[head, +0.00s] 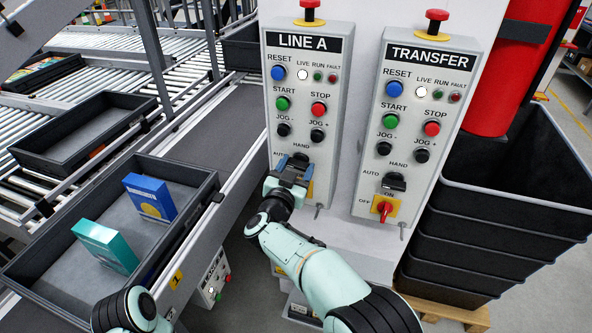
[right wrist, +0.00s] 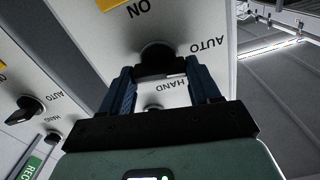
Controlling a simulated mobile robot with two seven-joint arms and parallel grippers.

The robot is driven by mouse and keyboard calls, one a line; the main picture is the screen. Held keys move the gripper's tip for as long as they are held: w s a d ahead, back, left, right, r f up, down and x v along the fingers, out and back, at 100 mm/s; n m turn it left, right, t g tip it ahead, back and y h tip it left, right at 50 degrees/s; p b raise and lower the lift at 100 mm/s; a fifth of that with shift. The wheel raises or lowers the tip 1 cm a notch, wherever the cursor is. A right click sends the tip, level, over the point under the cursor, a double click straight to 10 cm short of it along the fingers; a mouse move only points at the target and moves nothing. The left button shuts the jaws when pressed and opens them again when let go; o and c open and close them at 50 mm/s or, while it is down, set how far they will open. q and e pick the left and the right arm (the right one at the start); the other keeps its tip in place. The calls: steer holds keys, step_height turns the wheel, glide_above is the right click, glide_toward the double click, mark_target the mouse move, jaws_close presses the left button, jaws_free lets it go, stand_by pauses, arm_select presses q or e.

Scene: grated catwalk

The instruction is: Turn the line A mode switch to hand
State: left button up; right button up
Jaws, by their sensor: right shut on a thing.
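The LINE A panel (head: 305,110) stands left of centre in the head view. Its mode switch is a black knob (head: 299,159), which also shows in the right wrist view (right wrist: 156,56), upside down there, near the AUTO and HAND labels. My right gripper (head: 289,172) is shut on this knob, with one finger on each side of its bar in the wrist view (right wrist: 160,80). A white mark shows on the bar's right end in the wrist view; its exact setting I cannot tell. Only part of my left arm shows at the bottom left; its gripper is out of view.
The similar TRANSFER panel (head: 420,120) is close on the right, with its own black switch (head: 393,183) and a red-and-yellow switch (head: 384,207) below. A tray (head: 60,255) with two boxes sits at left. Stacked black crates (head: 480,240) stand at right.

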steer(key=m+b, duration=0.1)
steer(key=m, duration=0.1)
steer(key=m+b, duration=0.1)
steer(key=m, duration=0.1)
steer(key=shift+d+m+b, duration=0.2)
steer(key=shift+m+b, duration=0.1)
steer(key=shift+b, duration=0.1)
steer(key=shift+m+b, duration=0.65)
steer(key=shift+m, duration=0.35)
steer(key=m+b, duration=0.4)
steer(key=m, duration=0.2)
steer(key=shift+d+f, duration=0.1)
steer(key=shift+f, duration=0.05)
arm_select(q)
step_height(320, 180, down, 10)
steer(key=w+t+b, duration=0.1)
steer(key=b, duration=0.1)
steer(key=shift+w+r, duration=0.15)
steer(key=shift+r, duration=0.05)
arm_select(e)
steer(key=shift+m, duration=1.7)
arm_select(q)
steer(key=shift+w+a+f+b, duration=0.15)
steer(key=shift+w+b, duration=0.1)
steer(key=shift+b, duration=0.1)
arm_select(e)
steer(key=o, duration=1.1)
steer(key=shift+c, duration=0.2)
